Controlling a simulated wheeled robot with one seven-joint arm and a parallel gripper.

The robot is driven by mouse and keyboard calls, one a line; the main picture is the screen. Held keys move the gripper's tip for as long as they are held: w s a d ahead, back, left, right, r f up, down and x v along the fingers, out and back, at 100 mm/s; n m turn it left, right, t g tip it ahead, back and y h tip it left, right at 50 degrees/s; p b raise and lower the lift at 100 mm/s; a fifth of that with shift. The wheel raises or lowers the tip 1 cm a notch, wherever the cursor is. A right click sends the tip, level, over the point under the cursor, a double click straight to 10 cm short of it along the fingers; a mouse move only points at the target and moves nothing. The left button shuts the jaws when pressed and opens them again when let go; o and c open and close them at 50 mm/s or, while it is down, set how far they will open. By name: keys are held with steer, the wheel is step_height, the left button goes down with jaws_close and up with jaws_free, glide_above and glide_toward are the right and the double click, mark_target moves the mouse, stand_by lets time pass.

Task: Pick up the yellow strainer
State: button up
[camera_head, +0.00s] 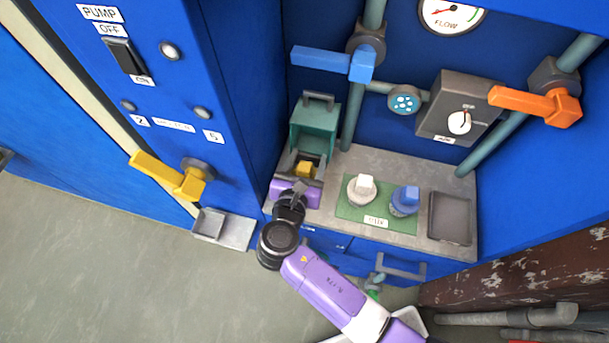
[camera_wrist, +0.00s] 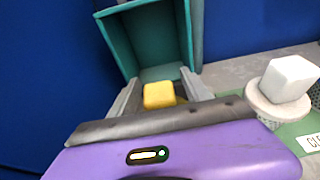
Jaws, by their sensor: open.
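The yellow strainer (camera_head: 304,169) sits at the front of an open teal box (camera_head: 314,127) at the back left of the grey worktop. In the wrist view only its yellow block-shaped top (camera_wrist: 159,95) shows; its lower part is hidden behind my gripper's body. My gripper (camera_head: 301,181) is open, just in front of the teal box. In the wrist view its two grey fingers (camera_wrist: 160,88) stand on either side of the yellow top, with a gap visible on each side. I cannot tell whether either finger touches it.
A white strainer (camera_head: 362,189) and a blue strainer (camera_head: 404,201) stand on a green mat (camera_head: 347,212) to the right. An empty dark tray (camera_head: 450,218) lies beyond them. A blue lever (camera_head: 333,62) and a pipe are above and behind the teal box.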

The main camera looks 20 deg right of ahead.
jaws_close()
